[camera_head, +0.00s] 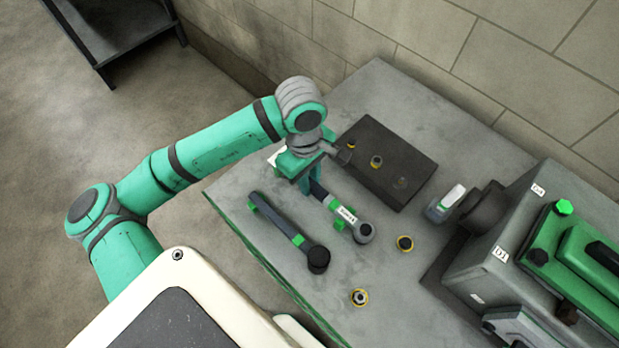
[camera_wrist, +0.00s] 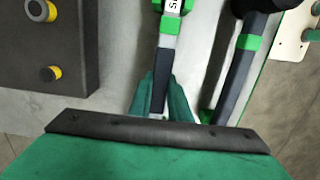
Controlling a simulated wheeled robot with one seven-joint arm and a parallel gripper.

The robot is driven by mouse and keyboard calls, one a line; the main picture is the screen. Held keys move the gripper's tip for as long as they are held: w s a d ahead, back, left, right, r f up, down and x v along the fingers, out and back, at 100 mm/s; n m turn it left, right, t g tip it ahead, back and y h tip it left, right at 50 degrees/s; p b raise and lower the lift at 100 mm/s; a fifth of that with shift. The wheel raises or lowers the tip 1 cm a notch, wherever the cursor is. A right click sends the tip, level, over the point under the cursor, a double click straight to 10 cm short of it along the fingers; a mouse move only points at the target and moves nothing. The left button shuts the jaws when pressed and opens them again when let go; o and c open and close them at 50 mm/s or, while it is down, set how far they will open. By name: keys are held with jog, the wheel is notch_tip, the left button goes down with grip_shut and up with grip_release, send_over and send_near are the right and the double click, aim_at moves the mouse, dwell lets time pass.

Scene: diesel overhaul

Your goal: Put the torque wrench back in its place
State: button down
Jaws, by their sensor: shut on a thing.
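My gripper (camera_head: 312,186) is shut on the dark handle of a wrench (camera_head: 365,232), taken to be the torque wrench. It has a grey round head, a green band and a white label too small to read surely. In the wrist view the wrench (camera_wrist: 168,40) runs up from between my fingers (camera_wrist: 160,98). Green holder parts (camera_head: 340,223) show beside its head end; whether it rests in them or hangs just above, I cannot tell.
A dark block (camera_head: 395,150) with yellow-ringed plugs stands behind the wrench. A white-topped bottle (camera_head: 446,203) and a grey-green engine (camera_head: 550,250) stand at the right.

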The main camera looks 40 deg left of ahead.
jog(key=shift+f, duration=0.25)
jog(key=c, duration=1.6)
grip_release()
jog(key=shift+o, duration=0.2)
notch_tip(320, 180, up, 11)
jog(key=shift+a, duration=0.45)
jog(key=shift+f, duration=0.15)
